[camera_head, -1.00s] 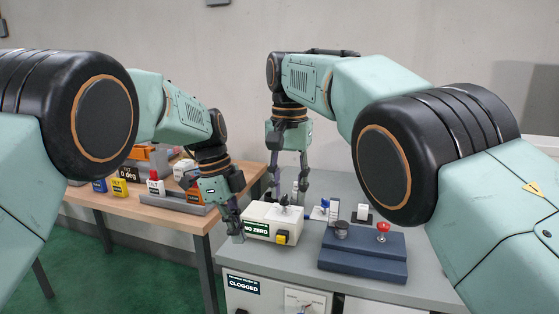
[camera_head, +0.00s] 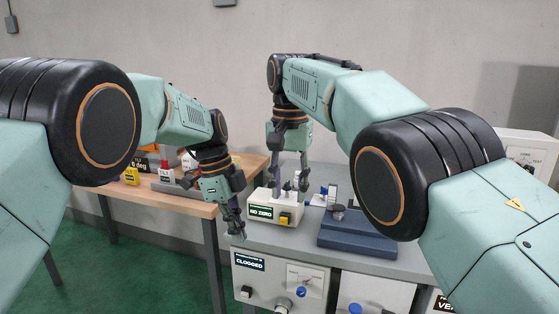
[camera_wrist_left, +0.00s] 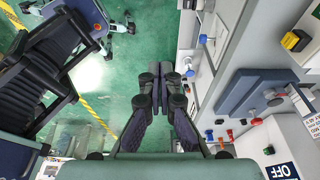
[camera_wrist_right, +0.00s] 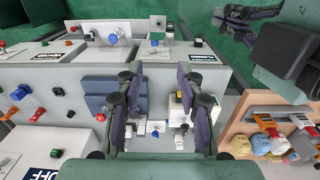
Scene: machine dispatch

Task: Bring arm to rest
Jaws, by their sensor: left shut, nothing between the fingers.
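My left gripper (camera_head: 235,226) hangs down at the front left corner of the grey bench (camera_head: 330,253), left of the white NO ZERO box (camera_head: 270,212). In the left wrist view its fingertips (camera_wrist_left: 158,78) are together and empty over the green floor. My right gripper (camera_head: 290,182) points down at the NO ZERO box; I cannot tell from the head view whether it touches it. In the right wrist view its fingers (camera_wrist_right: 154,76) are spread, with nothing held between them.
A dark blue block (camera_head: 355,235) with a knob stands right of the box, partly behind my right arm. A wooden table (camera_head: 180,190) with several small parts is at left. Cabinet fronts with knobs and a CLOGGED label (camera_head: 249,262) face me. Green floor (camera_head: 130,260) is open.

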